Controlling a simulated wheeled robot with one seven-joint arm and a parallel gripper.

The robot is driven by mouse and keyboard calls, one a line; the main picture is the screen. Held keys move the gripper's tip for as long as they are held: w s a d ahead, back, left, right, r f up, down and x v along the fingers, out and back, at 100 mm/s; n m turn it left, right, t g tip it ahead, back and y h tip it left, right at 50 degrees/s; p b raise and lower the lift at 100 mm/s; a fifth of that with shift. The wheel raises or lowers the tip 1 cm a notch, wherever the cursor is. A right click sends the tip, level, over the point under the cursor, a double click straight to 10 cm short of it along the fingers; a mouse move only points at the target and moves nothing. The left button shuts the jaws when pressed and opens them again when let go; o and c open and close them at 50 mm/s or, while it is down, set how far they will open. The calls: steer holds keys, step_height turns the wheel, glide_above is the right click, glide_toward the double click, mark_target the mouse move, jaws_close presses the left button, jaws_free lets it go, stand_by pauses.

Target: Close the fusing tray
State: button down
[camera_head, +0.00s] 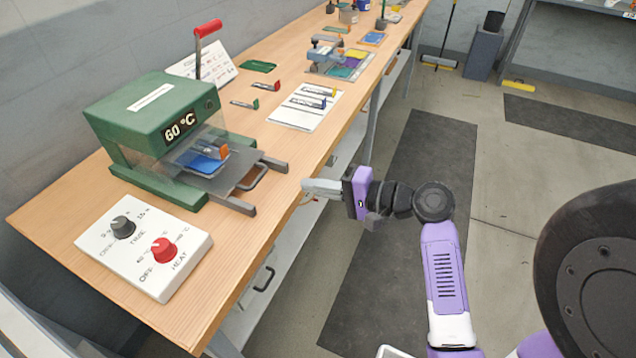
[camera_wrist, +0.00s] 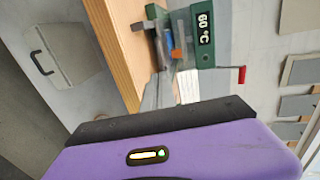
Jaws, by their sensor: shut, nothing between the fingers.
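The fusing tray (camera_head: 238,173) is a grey plate with a dark bar handle (camera_head: 256,177) at its front. It sticks partly out of the green press (camera_head: 150,115), between two dark rails. A blue piece and an orange piece sit on the tray's inner part, partly behind the press's clear cover. My gripper (camera_head: 306,186) is shut and empty. It is at the bench's front edge, to the right of the handle and apart from it. In the wrist view the press (camera_wrist: 203,40) shows near the top, beyond the fingers; the tray is small and hard to make out there.
A white control box (camera_head: 143,245) with a grey and a red knob stands in front of the press. A red-tipped lever (camera_head: 207,29) rises behind the press. White sheets (camera_head: 305,107) and coloured trays lie farther along the bench.

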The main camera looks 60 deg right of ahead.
steer(key=p, duration=0.1)
glide_toward(246, 172)
steer(key=w+f, duration=0.1)
steer(key=w, duration=0.1)
steer(key=shift+w+f, duration=0.3)
steer(key=shift+f, duration=0.1)
steer(key=x, duration=0.3)
steer(key=shift+w+r, duration=0.25)
steer(key=shift+r, duration=0.15)
steer(key=shift+w, duration=0.4)
steer(key=shift+a+r, duration=0.1)
steer(key=shift+r, duration=0.1)
steer(key=shift+p, duration=0.3)
